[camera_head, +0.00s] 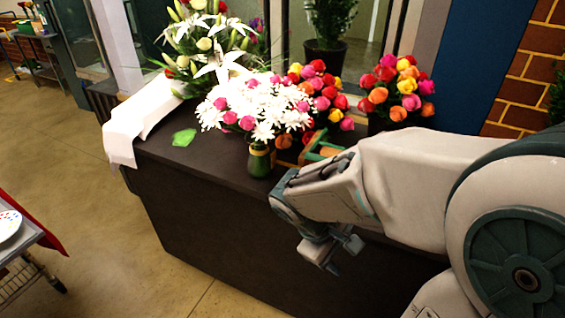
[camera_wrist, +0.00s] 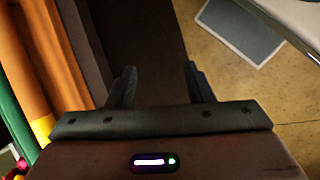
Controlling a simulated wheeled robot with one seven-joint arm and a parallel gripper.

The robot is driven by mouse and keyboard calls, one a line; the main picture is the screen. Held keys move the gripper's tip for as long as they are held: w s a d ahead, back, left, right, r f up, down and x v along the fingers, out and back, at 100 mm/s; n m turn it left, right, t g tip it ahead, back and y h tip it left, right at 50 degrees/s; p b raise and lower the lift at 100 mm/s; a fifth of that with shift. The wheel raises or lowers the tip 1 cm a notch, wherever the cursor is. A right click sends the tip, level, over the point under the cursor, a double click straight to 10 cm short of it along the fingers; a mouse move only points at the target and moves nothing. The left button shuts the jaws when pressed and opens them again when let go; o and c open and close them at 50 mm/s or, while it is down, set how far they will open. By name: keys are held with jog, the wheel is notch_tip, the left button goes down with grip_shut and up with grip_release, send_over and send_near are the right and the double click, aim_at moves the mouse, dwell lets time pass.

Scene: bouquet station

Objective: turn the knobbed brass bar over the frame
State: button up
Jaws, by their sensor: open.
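A green frame (camera_head: 312,143) with orange-brown parts stands on the dark counter, partly hidden behind my arm and the flowers. In the wrist view a green post (camera_wrist: 14,115) and long orange-brown rolls (camera_wrist: 55,50) show at the left edge, probably parts of that frame. I cannot make out the knobbed brass bar in either view. My gripper (camera_head: 334,258) is at the counter's front side, below and in front of the frame. In the wrist view my gripper (camera_wrist: 159,72) is open, with nothing between its fingers; dark surface and floor lie beyond.
The dark counter (camera_head: 215,165) bears a green vase (camera_head: 259,160) of white and pink flowers just left of my arm. Lilies (camera_head: 215,55) and rose bunches (camera_head: 400,88) stand behind. A white cloth (camera_head: 125,130) hangs over the left end. Floor (camera_head: 90,180) is open at left.

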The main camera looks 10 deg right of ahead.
jog(key=w+f+n+t+h, duration=0.1)
jog(key=w+n+h, duration=0.2)
jog(key=n+h, duration=0.15)
jog(key=n+t, duration=1.4)
jog(key=n, duration=0.3)
send_near(288, 164)
jog(key=shift+h, duration=0.25)
jog(key=d, duration=0.2)
jog(key=w+d, duration=0.1)
jog(key=d, duration=0.1)
jog(key=w+d, duration=0.1)
jog(key=d, duration=0.1)
jog(key=shift+w+f, duration=0.2)
jog(key=shift+w, duration=0.05)
grip_shut()
